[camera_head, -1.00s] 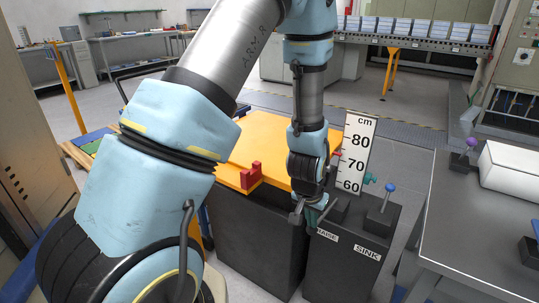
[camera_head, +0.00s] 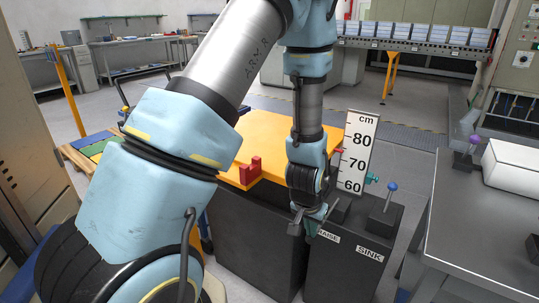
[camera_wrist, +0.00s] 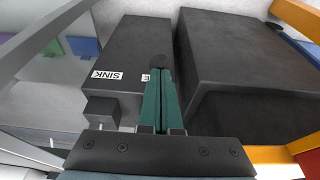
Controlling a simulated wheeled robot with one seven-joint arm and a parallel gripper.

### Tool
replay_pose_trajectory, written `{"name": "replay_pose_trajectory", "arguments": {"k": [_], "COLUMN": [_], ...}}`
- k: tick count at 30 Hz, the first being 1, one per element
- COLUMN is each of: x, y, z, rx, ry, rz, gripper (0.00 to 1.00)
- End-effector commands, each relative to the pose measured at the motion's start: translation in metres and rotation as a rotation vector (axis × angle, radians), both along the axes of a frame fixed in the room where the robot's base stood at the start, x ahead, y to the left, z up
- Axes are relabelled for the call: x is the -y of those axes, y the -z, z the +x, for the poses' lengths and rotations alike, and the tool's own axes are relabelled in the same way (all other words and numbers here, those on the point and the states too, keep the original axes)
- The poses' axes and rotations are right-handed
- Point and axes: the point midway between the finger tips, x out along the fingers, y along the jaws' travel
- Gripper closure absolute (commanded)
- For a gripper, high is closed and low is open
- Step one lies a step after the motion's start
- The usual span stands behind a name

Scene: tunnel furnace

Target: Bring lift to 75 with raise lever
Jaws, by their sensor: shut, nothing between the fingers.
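The yellow lift platform (camera_head: 268,137) stands behind the dark control box (camera_head: 345,270). The cm scale (camera_head: 358,152) stands behind the box, with a small red pointer at its left edge between 70 and 80, around the middle; its exact value is too small to read. My gripper (camera_head: 309,228) is shut and empty, at the RAISE side of the box. The RAISE label (camera_head: 327,237) is partly covered.
The sink lever (camera_head: 389,194) with a blue knob stands right of my gripper, above the SINK label (camera_head: 370,255). A red bracket (camera_head: 250,170) sits at the platform's front edge. A grey table (camera_head: 480,225) with a white box (camera_head: 516,166) is close on the right.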

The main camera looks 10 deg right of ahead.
Motion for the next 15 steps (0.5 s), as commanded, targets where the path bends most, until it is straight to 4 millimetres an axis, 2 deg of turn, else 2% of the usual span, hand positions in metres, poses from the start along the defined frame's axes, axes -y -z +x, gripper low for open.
{"name": "replay_pose_trajectory", "arguments": {"k": [15], "x": [0.0008], "y": [-0.0058], "z": [0.0008], "rx": [0.001], "ry": [0.0], "rz": [-0.001], "gripper": [1.0]}}
